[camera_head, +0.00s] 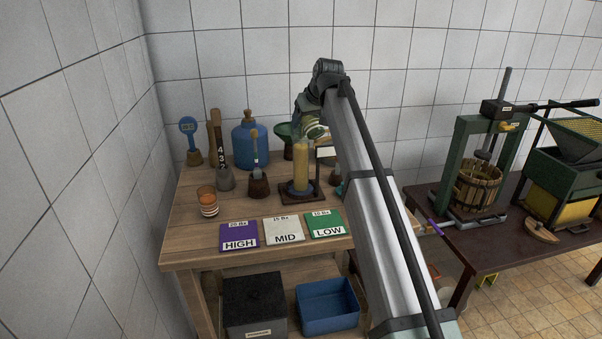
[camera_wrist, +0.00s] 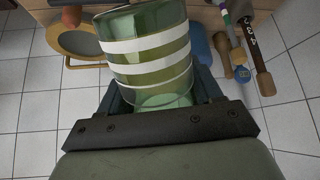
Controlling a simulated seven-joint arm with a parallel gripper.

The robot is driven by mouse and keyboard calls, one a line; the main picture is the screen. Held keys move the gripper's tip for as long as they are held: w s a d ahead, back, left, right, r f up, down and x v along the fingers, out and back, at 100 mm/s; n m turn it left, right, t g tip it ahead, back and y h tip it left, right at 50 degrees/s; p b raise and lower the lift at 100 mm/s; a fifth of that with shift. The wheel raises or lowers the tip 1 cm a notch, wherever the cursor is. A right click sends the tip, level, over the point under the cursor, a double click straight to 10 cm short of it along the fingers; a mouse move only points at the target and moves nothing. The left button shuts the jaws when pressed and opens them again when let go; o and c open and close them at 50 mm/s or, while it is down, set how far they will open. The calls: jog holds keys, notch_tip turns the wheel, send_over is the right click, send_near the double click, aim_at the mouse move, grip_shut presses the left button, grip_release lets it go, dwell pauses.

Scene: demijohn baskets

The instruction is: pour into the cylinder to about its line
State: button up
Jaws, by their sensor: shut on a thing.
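My gripper (camera_head: 308,112) is shut on a green glass vessel with white bands (camera_wrist: 147,50). The vessel is tilted and fills much of the wrist view between the jaws. In the head view it shows only in part, just above and behind the cylinder. The tall clear cylinder (camera_head: 301,168) stands upright on a dark base on the wooden table and holds yellowish liquid high up. A small white plate (camera_head: 325,151) shows beside its upper part. I cannot make out the line or any stream from the vessel's mouth.
HIGH (camera_head: 239,237), MID (camera_head: 288,232) and LOW (camera_head: 325,224) cards lie along the table's front. A press (camera_head: 478,185) stands on the right table.

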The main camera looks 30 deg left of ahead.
jog(key=shift+r+g+h, duration=0.3)
jog(key=shift+g+h, duration=0.4)
jog(key=shift+h, duration=0.4)
dwell(5.1)
dwell(0.6)
jog(key=shift+s+d+f, duration=0.1)
jog(key=shift+d+f, duration=0.05)
jog(key=shift+t+y, duration=0.3)
jog(key=shift+y, duration=0.3)
dwell(0.5)
